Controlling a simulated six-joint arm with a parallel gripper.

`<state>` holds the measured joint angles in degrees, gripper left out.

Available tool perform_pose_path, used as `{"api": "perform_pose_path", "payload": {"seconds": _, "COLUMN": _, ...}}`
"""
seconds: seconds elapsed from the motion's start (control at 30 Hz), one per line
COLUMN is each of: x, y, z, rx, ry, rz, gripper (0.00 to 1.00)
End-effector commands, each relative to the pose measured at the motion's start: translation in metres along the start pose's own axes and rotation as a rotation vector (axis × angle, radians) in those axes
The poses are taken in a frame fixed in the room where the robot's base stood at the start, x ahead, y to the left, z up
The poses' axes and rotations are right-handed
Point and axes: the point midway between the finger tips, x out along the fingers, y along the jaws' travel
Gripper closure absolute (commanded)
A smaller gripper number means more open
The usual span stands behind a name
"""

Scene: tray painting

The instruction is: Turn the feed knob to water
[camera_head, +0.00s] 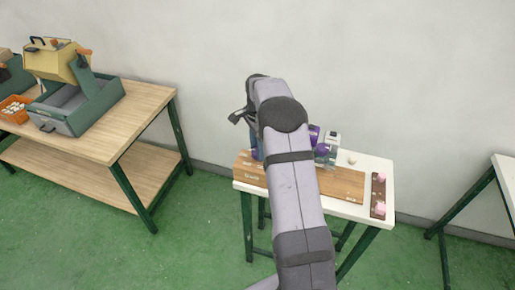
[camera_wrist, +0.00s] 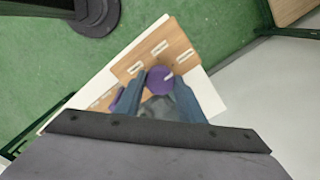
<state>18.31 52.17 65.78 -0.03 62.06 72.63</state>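In the wrist view a round purple knob (camera_wrist: 160,79) with a small pale pointer mark sits on a wooden board (camera_wrist: 184,48). The pointer is toward the upper right. Several white labels (camera_wrist: 160,47) lie around the knob, too small to read. My gripper (camera_wrist: 158,88) is open, its two blue-grey fingers apart, with the knob showing between and just beyond their tips. I cannot tell whether they touch it. In the head view my arm hides the knob and most of the board (camera_head: 342,186).
Another purple part (camera_wrist: 117,98) shows beside the left finger. In the head view the white table (camera_head: 345,212) carries a small pale device (camera_head: 328,148) and a dark strip (camera_head: 379,194) with pink pieces. A wooden workbench (camera_head: 108,140) stands left; another table (camera_head: 507,172) stands right.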

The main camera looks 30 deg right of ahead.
Motion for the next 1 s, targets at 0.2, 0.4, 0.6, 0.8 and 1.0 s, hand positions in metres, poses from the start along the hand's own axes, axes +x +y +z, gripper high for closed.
{"api": "perform_pose_path", "payload": {"seconds": 0.2, "x": -0.001, "y": -0.001, "z": 0.000, "rx": 0.000, "ry": 0.000, "rz": -0.002, "gripper": 0.47}}
{"api": "perform_pose_path", "payload": {"seconds": 0.4, "x": -0.001, "y": -0.001, "z": 0.000, "rx": 0.000, "ry": 0.000, "rz": -0.002, "gripper": 0.47}}
{"api": "perform_pose_path", "payload": {"seconds": 0.6, "x": -0.016, "y": -0.002, "z": -0.001, "rx": 0.000, "ry": 0.001, "rz": -0.006, "gripper": 0.47}}
{"api": "perform_pose_path", "payload": {"seconds": 0.8, "x": -0.044, "y": -0.001, "z": 0.000, "rx": 0.000, "ry": 0.001, "rz": -0.006, "gripper": 0.47}}
{"api": "perform_pose_path", "payload": {"seconds": 1.0, "x": -0.066, "y": -0.001, "z": 0.000, "rx": 0.000, "ry": 0.001, "rz": -0.005, "gripper": 0.47}}
